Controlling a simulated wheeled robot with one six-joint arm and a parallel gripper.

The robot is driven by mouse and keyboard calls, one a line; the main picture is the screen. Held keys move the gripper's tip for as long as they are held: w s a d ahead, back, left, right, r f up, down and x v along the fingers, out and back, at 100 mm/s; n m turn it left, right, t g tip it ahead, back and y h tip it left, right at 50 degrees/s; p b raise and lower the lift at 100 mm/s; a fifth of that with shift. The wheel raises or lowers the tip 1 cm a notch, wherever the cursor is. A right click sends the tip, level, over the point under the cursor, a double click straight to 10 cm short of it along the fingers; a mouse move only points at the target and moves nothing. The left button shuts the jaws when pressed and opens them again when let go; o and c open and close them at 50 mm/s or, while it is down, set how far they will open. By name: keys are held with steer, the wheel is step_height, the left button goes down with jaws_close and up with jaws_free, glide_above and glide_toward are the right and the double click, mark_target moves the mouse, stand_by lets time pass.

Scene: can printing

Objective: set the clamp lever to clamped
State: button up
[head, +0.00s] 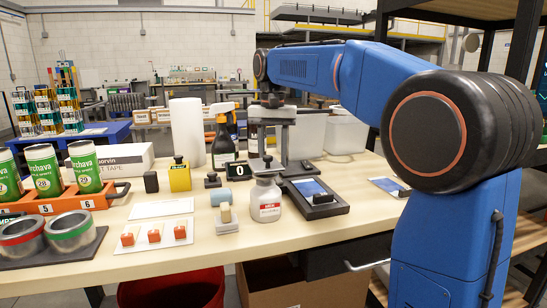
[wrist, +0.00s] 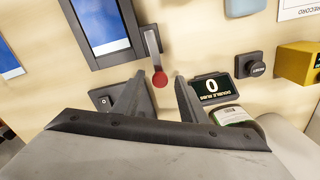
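The clamp lever (wrist: 152,48) is a grey bar at the edge of a dark fixture (wrist: 132,48) with a blue panel, and it ends in a red knob (wrist: 159,78). The fixture (head: 338,206) is on the bench at centre right in the head view; I cannot make out its lever there. My gripper (wrist: 160,82) is open and empty, its fingers on either side of the red knob, with gaps visible. I cannot tell whether the fingertips are level with it. In the head view my gripper (head: 268,152) points down behind the white bottle (head: 266,200).
A counter display (wrist: 212,87) reading 0 stands close to one finger, with a black button (wrist: 250,65) and yellow block (wrist: 298,62) beyond. A spray bottle (head: 223,150) and white roll (head: 187,133) stand left of my gripper. Cans (head: 84,166) stand in an orange rack at left.

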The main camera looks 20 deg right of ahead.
jaws_close()
steer(key=shift+d, duration=0.1)
steer(key=m, duration=0.1)
steer(key=d+m, duration=0.2)
steer(key=m, duration=0.1)
steer(key=shift+s+d, duration=0.15)
steer(key=shift+s, duration=0.1)
steer(key=d+m, duration=0.1)
steer(key=m, duration=0.1)
steer(key=s+m, duration=0.1)
steer(key=shift+d+m, duration=0.35)
steer(key=shift+m, duration=0.05)
steer(key=m, duration=0.1)
steer(key=s+d+m, duration=0.1)
steer(key=m, duration=0.1)
steer(key=s+m, duration=0.1)
steer(key=shift+d+m, duration=0.3)
steer(key=shift+s+d+m, duration=0.2)
steer(key=shift+s+m, duration=0.5)
steer(key=shift+m, duration=0.55)
steer(key=shift+s+d+m, duration=0.15)
steer(key=shift+s+m, duration=0.5)
steer(key=shift+m, duration=0.6)
